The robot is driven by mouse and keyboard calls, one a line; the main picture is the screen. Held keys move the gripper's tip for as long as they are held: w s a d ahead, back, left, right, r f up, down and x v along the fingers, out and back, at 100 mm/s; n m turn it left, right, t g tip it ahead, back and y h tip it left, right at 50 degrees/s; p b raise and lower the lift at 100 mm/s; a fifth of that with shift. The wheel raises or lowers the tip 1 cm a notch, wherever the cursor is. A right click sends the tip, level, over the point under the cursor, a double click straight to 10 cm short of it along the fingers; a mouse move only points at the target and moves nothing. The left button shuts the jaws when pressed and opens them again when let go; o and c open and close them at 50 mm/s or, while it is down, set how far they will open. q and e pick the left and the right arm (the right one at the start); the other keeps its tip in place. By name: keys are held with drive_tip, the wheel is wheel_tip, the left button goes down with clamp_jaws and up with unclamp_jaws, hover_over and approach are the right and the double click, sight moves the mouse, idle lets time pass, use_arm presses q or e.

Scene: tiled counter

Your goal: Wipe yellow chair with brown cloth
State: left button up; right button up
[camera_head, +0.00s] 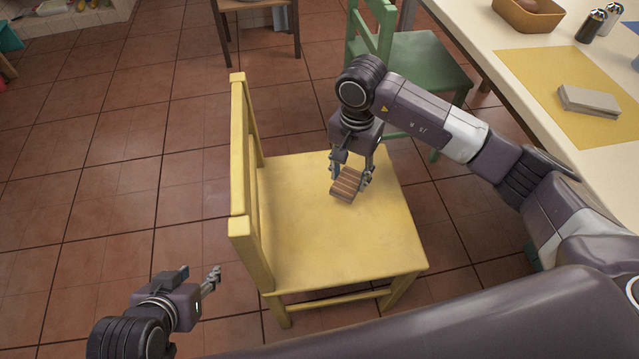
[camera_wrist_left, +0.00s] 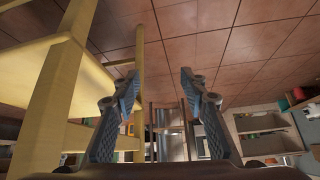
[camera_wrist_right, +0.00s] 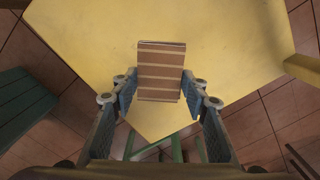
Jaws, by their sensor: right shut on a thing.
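The yellow chair (camera_head: 330,230) stands on the tiled floor in the middle of the head view, its backrest on the left. The brown striped cloth (camera_head: 347,184) is a small folded block over the chair's seat; it also shows in the right wrist view (camera_wrist_right: 161,72). My right gripper (camera_head: 350,177) is shut on the cloth, a finger on each side of it. I cannot tell whether the cloth touches the seat. My left gripper (camera_head: 213,280) is empty, left of the chair's front edge. Its fingers stand apart in the left wrist view (camera_wrist_left: 159,85).
A green chair (camera_head: 430,62) stands behind the yellow one. A wooden chair (camera_head: 258,5) stands at the back.

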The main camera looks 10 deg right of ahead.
drive_tip(key=shift+r+p, duration=0.35)
drive_tip(key=shift+r, duration=0.35)
use_arm(q)
drive_tip(key=s+a+f+g+y, duration=0.1)
drive_tip(key=s+a+f+g, duration=0.1)
drive_tip(key=s, duration=0.6)
drive_tip(key=shift+a+f+g, duration=0.15)
drive_tip(key=shift+f+g, duration=0.2)
drive_tip(key=shift+g, duration=0.55)
use_arm(e)
drive_tip(key=shift+r, duration=0.45)
use_arm(q)
drive_tip(key=shift+p, duration=0.3)
use_arm(e)
drive_tip(key=shift+r, duration=0.1)
